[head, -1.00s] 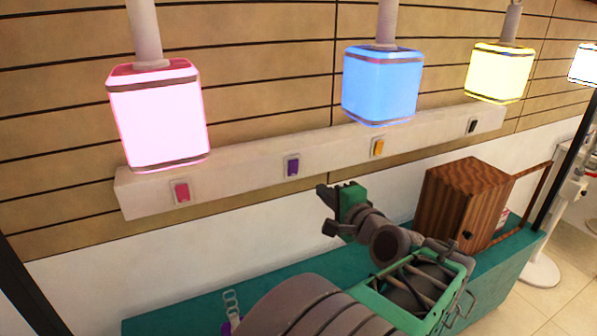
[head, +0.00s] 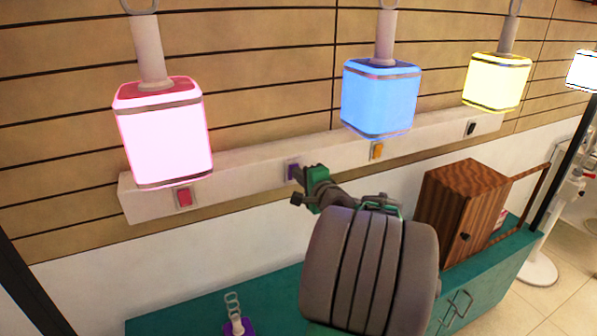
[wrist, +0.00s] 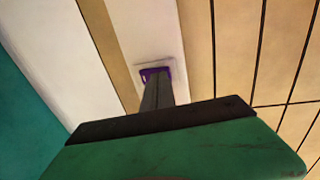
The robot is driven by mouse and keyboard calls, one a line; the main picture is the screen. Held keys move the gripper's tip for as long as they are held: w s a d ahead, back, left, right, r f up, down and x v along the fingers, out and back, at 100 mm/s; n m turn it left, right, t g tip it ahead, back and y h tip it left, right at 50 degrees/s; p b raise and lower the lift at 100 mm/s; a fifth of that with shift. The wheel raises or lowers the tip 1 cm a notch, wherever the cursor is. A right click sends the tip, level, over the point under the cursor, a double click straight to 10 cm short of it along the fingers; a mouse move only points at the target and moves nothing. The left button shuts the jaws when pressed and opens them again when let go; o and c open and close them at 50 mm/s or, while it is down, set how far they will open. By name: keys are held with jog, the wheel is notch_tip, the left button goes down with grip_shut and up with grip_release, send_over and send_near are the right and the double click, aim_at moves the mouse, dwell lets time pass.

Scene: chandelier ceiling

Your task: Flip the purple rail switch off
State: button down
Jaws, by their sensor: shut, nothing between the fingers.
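The purple rail switch (head: 292,170) is on the pale wall rail (head: 240,167), between the red switch and the orange switch. My gripper (head: 297,180) is shut and empty, with its tip at the purple switch, covering part of it in the head view. In the wrist view the purple switch (wrist: 153,73) shows just beyond the shut fingers (wrist: 157,92), which overlap its lower part. I cannot tell for sure whether the fingertips touch it. Its on or off position is not clear.
A red switch (head: 184,197), an orange switch (head: 377,150) and a black switch (head: 470,128) share the rail. Pink (head: 163,135), blue (head: 381,97) and yellow (head: 497,82) lamps hang in front, lit. A wooden cabinet (head: 452,210) stands on the teal counter (head: 180,322).

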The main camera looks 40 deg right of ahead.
jog(key=shift+w, duration=0.15)
jog(key=p, duration=0.1)
jog(key=r+g+p, duration=0.1)
jog(key=p, duration=0.1)
jog(key=shift+w+d+r, duration=0.15)
jog(key=shift+w+r, duration=0.05)
jog(key=shift+w, duration=0.15)
jog(key=r+b+v, duration=0.1)
jog(key=b+v, duration=0.1)
jog(key=v, duration=1.1)
jog(key=shift+s, duration=0.15)
